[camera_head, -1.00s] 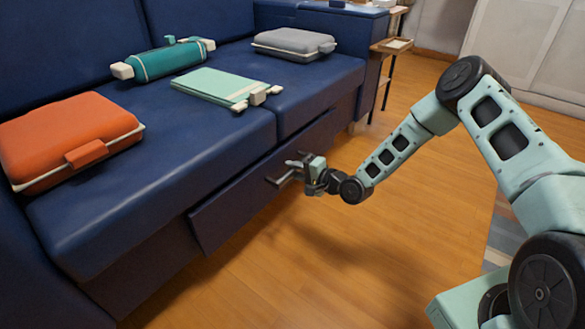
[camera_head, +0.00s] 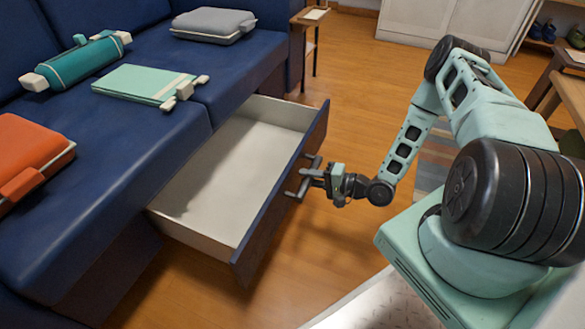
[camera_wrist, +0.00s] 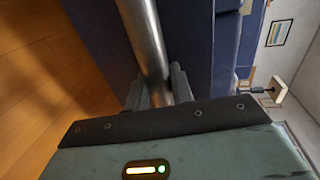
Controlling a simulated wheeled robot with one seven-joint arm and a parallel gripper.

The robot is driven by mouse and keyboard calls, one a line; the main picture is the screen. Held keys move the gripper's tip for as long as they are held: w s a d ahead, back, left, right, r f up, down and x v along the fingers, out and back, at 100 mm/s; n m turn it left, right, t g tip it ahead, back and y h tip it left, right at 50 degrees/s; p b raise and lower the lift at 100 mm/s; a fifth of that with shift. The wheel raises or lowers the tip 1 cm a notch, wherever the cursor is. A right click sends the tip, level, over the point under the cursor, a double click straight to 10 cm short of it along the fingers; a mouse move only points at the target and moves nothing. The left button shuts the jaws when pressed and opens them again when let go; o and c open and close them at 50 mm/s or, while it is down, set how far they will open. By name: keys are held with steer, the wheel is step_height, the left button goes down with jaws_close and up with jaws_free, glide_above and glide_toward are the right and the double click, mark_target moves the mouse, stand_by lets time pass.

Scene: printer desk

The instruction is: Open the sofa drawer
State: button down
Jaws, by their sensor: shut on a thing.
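The sofa drawer (camera_head: 222,182) under the blue sofa (camera_head: 160,133) is pulled well out. Its white inside shows and looks empty. Its front panel (camera_head: 286,193) is dark blue, with a dark bar handle (camera_head: 304,178) on the outer face. My gripper (camera_head: 312,177) is at the handle, outside the front panel. In the wrist view, the grey metal handle bar (camera_wrist: 145,40) runs down between the fingers of my gripper (camera_wrist: 158,88), which is shut on it. The fingertips are partly hidden behind the gripper body.
On the seat lie an orange case (camera_head: 30,155), a teal roll (camera_head: 75,60), a mint folder (camera_head: 145,84) and a grey case (camera_head: 213,23). Wooden floor (camera_head: 365,100) is clear beyond the drawer. A small side table (camera_head: 311,16) stands at the sofa's far end.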

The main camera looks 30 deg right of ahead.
steer(key=shift+s+d, duration=0.4)
steer(key=shift+s, duration=0.1)
steer(key=c, duration=1.3)
jaws_free()
steer(key=shift+o, duration=0.2)
steer(key=p+v, duration=0.6)
steer(key=v, duration=1.1)
steer(key=shift+s+d, duration=0.15)
